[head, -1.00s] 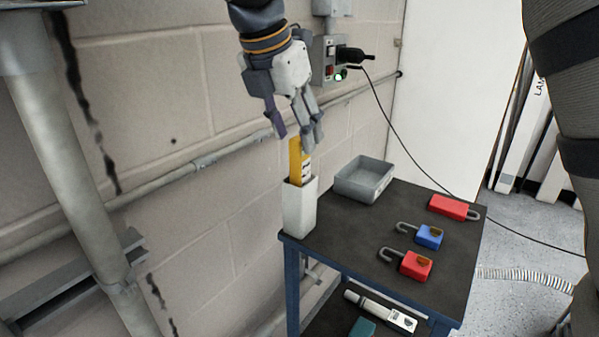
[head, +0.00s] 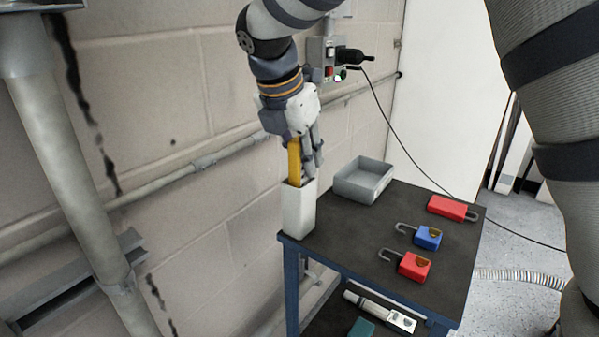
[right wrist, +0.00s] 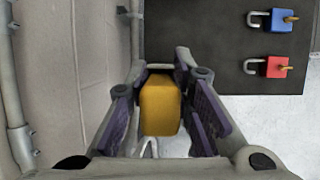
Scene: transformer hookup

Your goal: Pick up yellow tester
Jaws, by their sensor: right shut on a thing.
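The yellow tester (head: 294,161) stands upright in a tall white holder (head: 299,209) at the left corner of the table. My right gripper (head: 306,158) points down over the holder and is shut on the upper part of the tester. In the right wrist view the tester's yellow top (right wrist: 160,105) lies between the finger pads of my right gripper (right wrist: 163,115). The tester's lower end is hidden inside the holder. My left gripper is not in view.
A wall box (head: 322,60) with a black cable is behind. A block wall and pipe stand close left.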

